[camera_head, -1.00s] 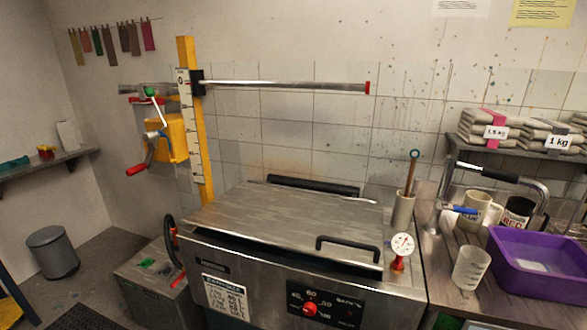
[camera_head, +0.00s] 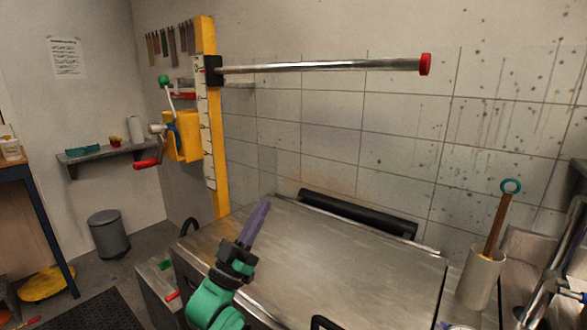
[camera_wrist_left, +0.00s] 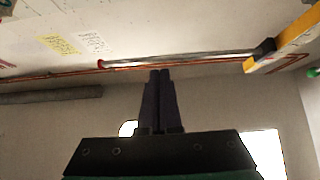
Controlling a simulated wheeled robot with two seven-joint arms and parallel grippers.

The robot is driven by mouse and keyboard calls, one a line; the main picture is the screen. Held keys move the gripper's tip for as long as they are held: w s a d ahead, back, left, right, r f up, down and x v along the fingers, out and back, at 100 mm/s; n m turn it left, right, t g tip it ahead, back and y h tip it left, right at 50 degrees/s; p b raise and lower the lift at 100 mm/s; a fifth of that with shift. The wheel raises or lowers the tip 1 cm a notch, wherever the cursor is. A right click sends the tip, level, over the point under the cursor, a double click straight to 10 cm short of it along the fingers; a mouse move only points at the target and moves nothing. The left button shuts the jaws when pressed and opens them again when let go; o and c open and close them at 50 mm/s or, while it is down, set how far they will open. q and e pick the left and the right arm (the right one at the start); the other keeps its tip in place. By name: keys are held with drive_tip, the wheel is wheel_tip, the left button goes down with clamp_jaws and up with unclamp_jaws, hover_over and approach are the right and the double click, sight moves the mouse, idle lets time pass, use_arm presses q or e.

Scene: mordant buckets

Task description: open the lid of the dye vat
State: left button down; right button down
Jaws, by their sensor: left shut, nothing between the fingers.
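The dye vat's flat steel lid (camera_head: 350,262) lies closed on the vat in the head view. A dark bar handle (camera_head: 325,322) on the lid's front shows at the bottom edge, partly cut off. My left gripper (camera_head: 262,207) is raised over the left part of the lid, its purple fingers together and pointing up, with nothing between them. It appears apart from the handle. In the left wrist view the shut fingers (camera_wrist_left: 160,75) point toward the wall and ceiling. My right gripper is not in view. The vat's front panel is out of frame.
A yellow post (camera_head: 210,120) with a horizontal steel bar (camera_head: 330,66) stands behind the vat at left. A black roll (camera_head: 358,212) runs along the lid's back edge. A beige cup (camera_head: 480,278) with a wooden-handled tool stands at right. A grey bin (camera_head: 108,234) is on the floor.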

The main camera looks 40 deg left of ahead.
use_arm(q)
drive_tip(key=p+x, duration=0.5)
drive_tip(key=x, duration=0.6)
drive_tip(key=shift+w, duration=0.4)
idle(0.7)
